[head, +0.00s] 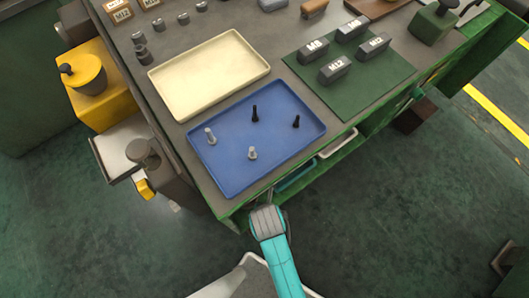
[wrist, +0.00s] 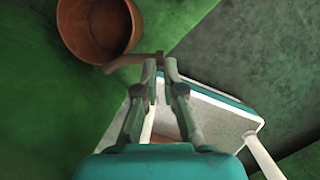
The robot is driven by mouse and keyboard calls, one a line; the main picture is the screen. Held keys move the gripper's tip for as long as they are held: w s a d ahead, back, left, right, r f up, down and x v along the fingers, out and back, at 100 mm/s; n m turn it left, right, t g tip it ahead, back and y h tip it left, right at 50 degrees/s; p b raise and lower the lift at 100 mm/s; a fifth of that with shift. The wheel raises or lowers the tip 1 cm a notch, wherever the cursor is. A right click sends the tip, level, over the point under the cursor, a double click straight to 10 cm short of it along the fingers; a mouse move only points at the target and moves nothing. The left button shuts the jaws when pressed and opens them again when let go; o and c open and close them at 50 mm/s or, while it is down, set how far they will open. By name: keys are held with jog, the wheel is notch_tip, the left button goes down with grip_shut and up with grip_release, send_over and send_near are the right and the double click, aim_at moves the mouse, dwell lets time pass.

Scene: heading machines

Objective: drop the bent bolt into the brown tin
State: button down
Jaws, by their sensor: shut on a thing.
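The brown tin (wrist: 82,45) shows at the upper left of the wrist view, open end visible and empty as far as I can see. My gripper (wrist: 159,66) is shut on the bent bolt (wrist: 130,60), a brownish rod that sticks out to the left from the fingertips. The bolt's left end lies just below the tin's rim in the picture; I cannot tell the height between them. In the head view my teal arm reaches to the bench's front edge; the gripper, the bolt and the tin are hidden there.
On the bench, a blue tray (head: 233,165) holds several upright bolts, silver and black. A cream tray (head: 208,75) lies behind it. A green mat (head: 375,82) carries dark labelled blocks.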

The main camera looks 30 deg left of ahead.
jog(key=w, duration=0.1)
jog(key=w+a+f, duration=0.1)
jog(key=w+a, duration=0.1)
jog(key=shift+w+a+f, duration=0.25)
jog(key=shift+w, duration=0.05)
jog(key=shift+f, duration=0.4)
jog(key=c, duration=1.3)
grip_release()
jog(key=shift+r, duration=0.1)
jog(key=s+d+r, duration=0.1)
jog(key=s+d, duration=0.6)
jog(key=s, duration=0.3)
jog(key=shift+s+r, duration=0.15)
jog(key=shift+r, duration=0.2)
